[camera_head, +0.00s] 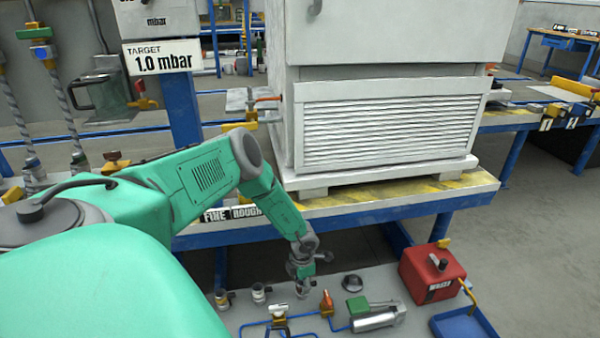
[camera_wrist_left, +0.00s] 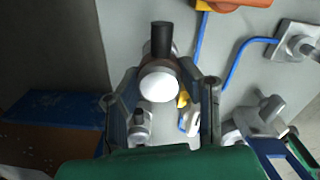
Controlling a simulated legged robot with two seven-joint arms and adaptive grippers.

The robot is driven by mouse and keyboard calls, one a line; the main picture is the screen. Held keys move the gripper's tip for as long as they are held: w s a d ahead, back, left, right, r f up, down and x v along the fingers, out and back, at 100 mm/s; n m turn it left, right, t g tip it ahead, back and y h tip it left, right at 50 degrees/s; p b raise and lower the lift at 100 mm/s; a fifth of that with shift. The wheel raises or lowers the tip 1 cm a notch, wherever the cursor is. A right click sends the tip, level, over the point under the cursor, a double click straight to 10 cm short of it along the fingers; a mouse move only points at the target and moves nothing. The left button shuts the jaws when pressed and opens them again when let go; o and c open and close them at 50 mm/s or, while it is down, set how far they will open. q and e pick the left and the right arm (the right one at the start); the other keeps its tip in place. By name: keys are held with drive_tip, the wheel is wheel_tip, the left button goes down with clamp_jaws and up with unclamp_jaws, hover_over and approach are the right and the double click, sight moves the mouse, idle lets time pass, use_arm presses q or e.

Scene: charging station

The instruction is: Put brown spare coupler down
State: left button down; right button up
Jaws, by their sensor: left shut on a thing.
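My left gripper (camera_head: 302,284) reaches down over the grey board on the bench, near its back edge. In the left wrist view the same gripper (camera_wrist_left: 160,92) has its two fingers on either side of the brown coupler (camera_wrist_left: 144,64), which has a white round end and a dark stub. The gripper is shut on it. In the head view the coupler is mostly hidden at the fingertips, and I cannot tell whether it touches the board. My right gripper is not in view.
Small fittings (camera_head: 259,293) stand left of the gripper. An orange cone-shaped part (camera_head: 327,303), a dark round part (camera_head: 352,283) and a silver cylinder with a green block (camera_head: 376,317) lie to the right. A red box (camera_head: 432,273) and a blue tray (camera_head: 464,325) are farther right.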

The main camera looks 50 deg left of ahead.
use_arm(q)
drive_tip(key=shift+w+a, duration=0.45)
drive_tip(key=shift+a, duration=0.3)
drive_tip(key=shift+w+a+f+b, duration=0.3)
drive_tip(key=shift+a+f+b, duration=0.1)
drive_tip(key=shift+a+b, duration=0.4)
wheel_tip(320, 180, down, 3)
drive_tip(key=shift+d+r+b, duration=0.15)
drive_tip(key=shift+b, duration=0.65)
drive_tip(key=c, duration=1.1)
unclamp_jaws()
drive_tip(key=shift+r, duration=0.1)
